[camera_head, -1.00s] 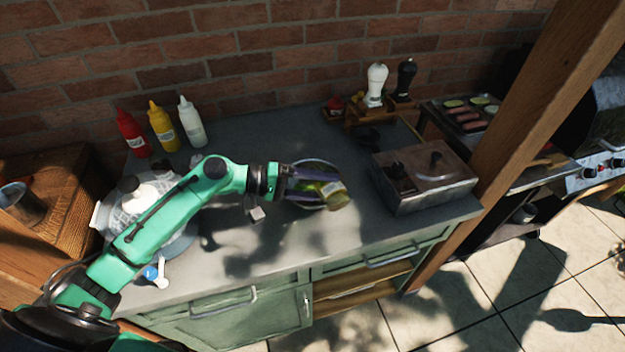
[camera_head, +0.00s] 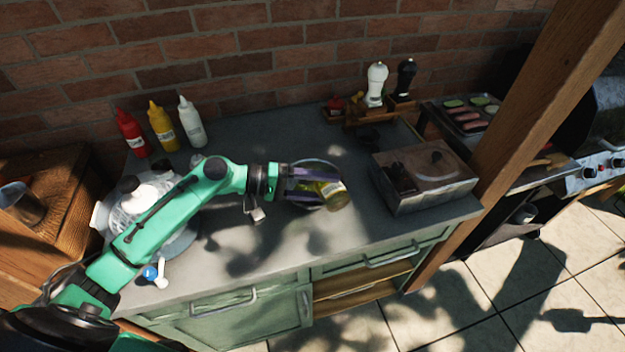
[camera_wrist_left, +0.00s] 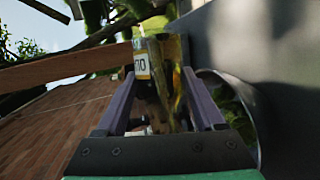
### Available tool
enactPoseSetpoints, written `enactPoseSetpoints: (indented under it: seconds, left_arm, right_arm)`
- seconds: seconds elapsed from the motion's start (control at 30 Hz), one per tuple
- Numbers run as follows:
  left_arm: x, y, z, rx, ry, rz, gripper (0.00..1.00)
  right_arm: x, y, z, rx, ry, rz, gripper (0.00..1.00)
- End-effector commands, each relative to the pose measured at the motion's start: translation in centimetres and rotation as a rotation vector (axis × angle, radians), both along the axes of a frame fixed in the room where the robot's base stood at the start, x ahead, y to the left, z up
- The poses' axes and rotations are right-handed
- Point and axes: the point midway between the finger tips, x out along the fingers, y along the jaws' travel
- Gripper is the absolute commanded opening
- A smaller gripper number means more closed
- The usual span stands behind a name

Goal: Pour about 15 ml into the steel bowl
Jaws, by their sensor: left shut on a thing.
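My left gripper (camera_head: 303,186) is shut on a yellow-green bottle (camera_head: 334,194) with a pale label. The bottle is tilted far over, close to lying on its side, above or against the steel bowl (camera_head: 318,163). The bowl stands on the grey counter, and the gripper and bottle hide much of it. In the left wrist view the bottle (camera_wrist_left: 158,75) is between the fingers, and part of the bowl's rim (camera_wrist_left: 240,90) shows at the right with green inside or reflected. I cannot tell whether liquid is flowing. My right gripper is not in view.
Red, yellow and white squeeze bottles (camera_head: 163,127) stand at the back left. A metal box (camera_head: 424,175) with a lid is right of the bowl. White and black mills (camera_head: 376,85) stand in a wooden rack behind. A wooden post (camera_head: 530,110) rises at the right.

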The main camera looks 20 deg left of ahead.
Motion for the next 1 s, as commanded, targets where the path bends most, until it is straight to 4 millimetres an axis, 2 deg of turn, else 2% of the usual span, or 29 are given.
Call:
enactPoseSetpoints:
  seconds: [0.4, 0.47, 0.53, 0.57, 0.6, 0.7, 1.0]
  left_arm:
    - [0.0, 0.0, 0.2, -0.007, 0.005, 0.001, 0.00]
    - [-0.2, -0.1, -0.8, 0.034, -0.038, -0.003, 0.00]
    - [-0.5, -0.4, 1.5, 0.187, -0.206, -0.007, 0.00]
    - [-0.5, -0.4, 2.1, 0.241, -0.266, -0.007, 0.00]
    - [-0.3, -0.3, 1.8, 0.292, -0.322, -0.004, 0.00]
    - [-0.1, -0.2, 0.7, 0.310, -0.345, -0.001, 0.00]
    - [-0.1, -0.1, 0.7, 0.307, -0.341, 0.000, 0.00]
  right_arm:
    - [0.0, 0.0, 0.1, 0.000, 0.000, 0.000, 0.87]
    - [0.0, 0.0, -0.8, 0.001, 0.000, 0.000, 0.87]
    - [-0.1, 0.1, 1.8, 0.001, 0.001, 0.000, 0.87]
    - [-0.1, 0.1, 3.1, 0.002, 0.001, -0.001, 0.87]
    - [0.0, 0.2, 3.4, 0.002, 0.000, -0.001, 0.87]
    - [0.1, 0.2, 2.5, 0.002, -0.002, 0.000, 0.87]
    - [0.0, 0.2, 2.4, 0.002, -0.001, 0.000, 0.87]
